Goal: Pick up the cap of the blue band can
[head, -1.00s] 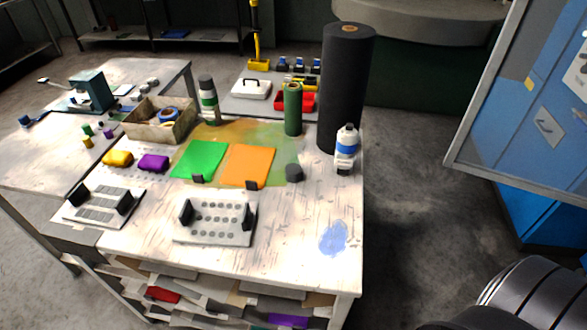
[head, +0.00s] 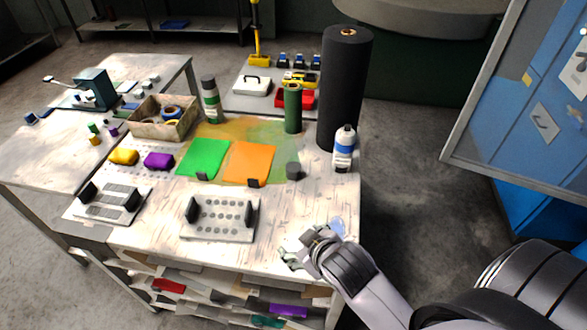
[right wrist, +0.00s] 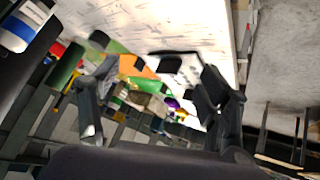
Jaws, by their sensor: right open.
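The blue band can (head: 344,148) stands upright at the table's right edge, in front of the tall black roll. In the right wrist view the can (right wrist: 18,33) shows at the upper left, cut by the frame edge. My right gripper (head: 301,247) is open over the table's front right part, in front of the can and apart from it. In the right wrist view its fingers (right wrist: 152,100) are spread with nothing held. My left gripper is in neither view.
The tall black roll (head: 346,85) stands right behind the can. A green roll (head: 292,108) and a small dark block (head: 294,171) are to its left. Green (head: 204,158) and orange (head: 248,163) sheets lie mid-table. A perforated plate (head: 220,218) lies left of my right gripper.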

